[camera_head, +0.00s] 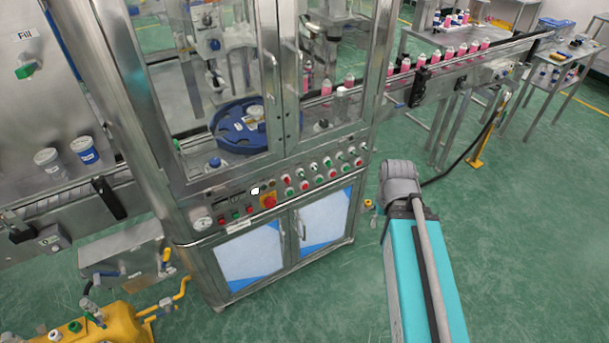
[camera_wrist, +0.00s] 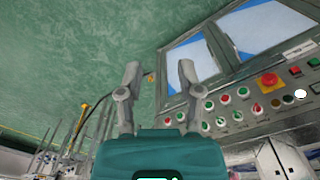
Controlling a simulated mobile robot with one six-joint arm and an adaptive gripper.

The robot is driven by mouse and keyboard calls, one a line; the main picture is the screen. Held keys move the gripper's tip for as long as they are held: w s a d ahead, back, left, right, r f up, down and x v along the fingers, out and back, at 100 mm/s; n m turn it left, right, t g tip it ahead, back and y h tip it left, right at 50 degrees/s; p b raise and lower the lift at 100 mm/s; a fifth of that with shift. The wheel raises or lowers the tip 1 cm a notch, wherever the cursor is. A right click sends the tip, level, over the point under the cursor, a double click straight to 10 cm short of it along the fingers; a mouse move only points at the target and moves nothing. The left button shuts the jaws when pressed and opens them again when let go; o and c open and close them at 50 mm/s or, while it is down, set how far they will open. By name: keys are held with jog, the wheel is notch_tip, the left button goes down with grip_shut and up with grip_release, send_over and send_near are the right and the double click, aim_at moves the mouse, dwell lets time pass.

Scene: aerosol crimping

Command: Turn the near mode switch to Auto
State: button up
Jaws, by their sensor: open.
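The control panel (camera_head: 280,186) of the glass-fronted machine carries several round buttons and switches in rows. The wrist view shows the same panel (camera_wrist: 240,118) at the right. Small knobs sit on it, among them a red one (camera_wrist: 257,108) and one with green (camera_wrist: 243,92). I cannot tell which is the near mode switch or read its labels. My gripper (camera_wrist: 159,72) is open and empty, its two fingers apart, with the panel to its right and no contact visible. In the head view my gripper cannot be made out.
A red emergency button on a yellow plate (camera_head: 268,201) sits among the controls, near a bright white spot (camera_head: 255,191). Blue-and-white cabinet doors (camera_head: 249,258) are below. A conveyor with pink cans (camera_head: 448,54) runs off to the right. Green floor (camera_head: 510,210) is clear at the right.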

jog(key=w+a+f+n+t+y+b, duration=0.6)
jog(key=w+a+f+n+b, duration=0.4)
jog(key=a+b, duration=0.45)
jog(key=w+a+f+n+t+y+b, duration=0.1)
jog(key=w+f+t+y+b, duration=0.1)
jog(key=b, duration=0.8)
jog(key=w+a+f+n+t+y+b, duration=0.1)
jog(key=w+f+t+b, duration=0.3)
jog(key=w+b, duration=0.5)
jog(key=n+t+y+b, duration=0.1)
jog(key=t, duration=0.1)
jog(key=shift+t, duration=0.4)
